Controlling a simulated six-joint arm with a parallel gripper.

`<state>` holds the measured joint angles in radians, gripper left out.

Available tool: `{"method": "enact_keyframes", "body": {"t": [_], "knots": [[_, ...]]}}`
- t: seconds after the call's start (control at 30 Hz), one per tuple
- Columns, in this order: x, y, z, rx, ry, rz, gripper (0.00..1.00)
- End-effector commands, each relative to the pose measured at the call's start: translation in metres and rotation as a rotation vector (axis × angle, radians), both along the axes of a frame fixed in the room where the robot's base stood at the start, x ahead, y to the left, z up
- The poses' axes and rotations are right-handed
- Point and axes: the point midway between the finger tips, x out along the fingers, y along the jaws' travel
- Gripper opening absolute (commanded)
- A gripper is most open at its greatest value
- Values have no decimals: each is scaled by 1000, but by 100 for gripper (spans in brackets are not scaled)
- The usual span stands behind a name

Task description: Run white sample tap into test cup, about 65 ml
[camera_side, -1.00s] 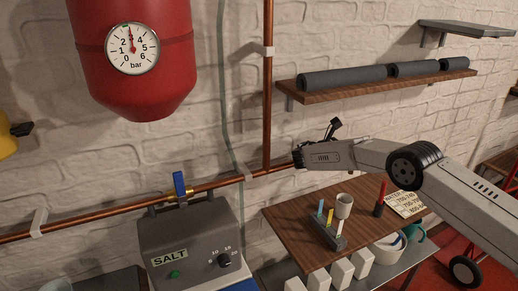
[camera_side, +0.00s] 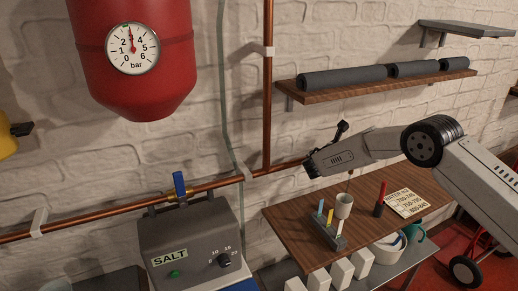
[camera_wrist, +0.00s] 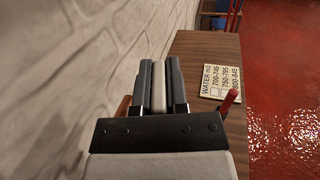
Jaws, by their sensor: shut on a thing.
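My gripper (camera_side: 310,168) is at the end of the copper pipe above the wooden shelf. In the wrist view its black fingers (camera_wrist: 158,66) are closed on a narrow white piece (camera_wrist: 158,88), which looks like the white tap's handle. The tap's body is hidden behind my gripper in the side view. The small pale test cup (camera_side: 344,206) stands upright on the shelf, below and right of the fingertips. A thin vertical line shows just above the cup; I cannot tell whether it is water. The level inside the cup cannot be made out.
A grey rack (camera_side: 327,236) with blue, yellow and white sticks stands beside the cup. A red stick (camera_side: 380,199) and a water-reading card (camera_side: 408,204) are further right on the wooden shelf (camera_side: 291,238). The salt unit (camera_side: 190,250) stands at left, the brick wall behind.

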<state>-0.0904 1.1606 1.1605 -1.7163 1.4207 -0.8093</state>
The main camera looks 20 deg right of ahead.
Motion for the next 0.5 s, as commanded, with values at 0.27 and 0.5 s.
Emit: {"method": "enact_keyframes", "body": {"t": [0.27,0.5], "knots": [[1,0,2,2,-2,109,0],[1,1,1,2,-1,123,0]]}}
